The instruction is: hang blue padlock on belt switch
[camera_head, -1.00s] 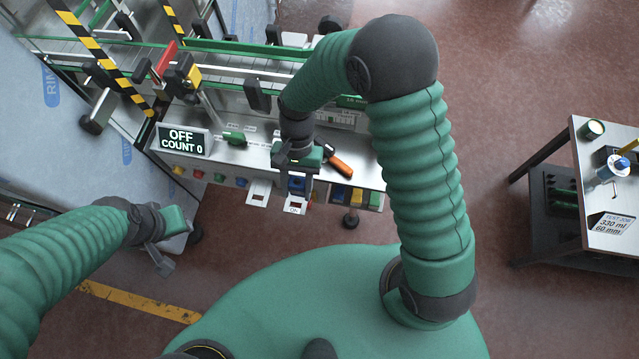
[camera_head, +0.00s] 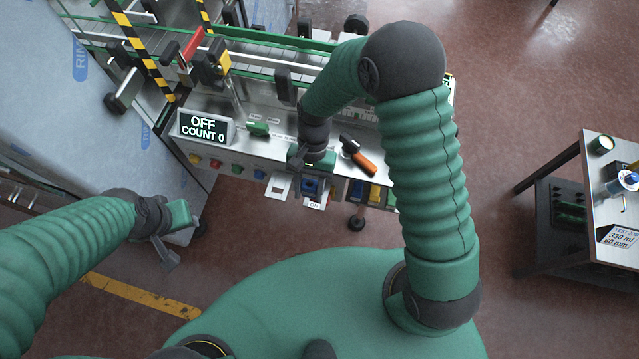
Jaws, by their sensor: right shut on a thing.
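My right gripper (camera_head: 312,170) points down at the front edge of the machine's control panel. It is shut on the blue padlock (camera_head: 311,187), which shows just below the jaws and is partly hidden by them. The padlock is in front of the belt switch plate (camera_head: 315,205), a white plate marked ON with a red part. The switch itself is mostly hidden, so I cannot tell whether the shackle is through it. My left gripper (camera_head: 175,238) hangs empty at the left, away from the panel; its jaw opening is unclear.
A display (camera_head: 205,128) reads OFF, COUNT 0. A second white plate (camera_head: 279,187) is just left of the padlock. An orange-handled tool (camera_head: 359,158) lies to the right on the panel. Coloured pieces (camera_head: 374,193) sit at the front right. A side table (camera_head: 612,215) stands far right.

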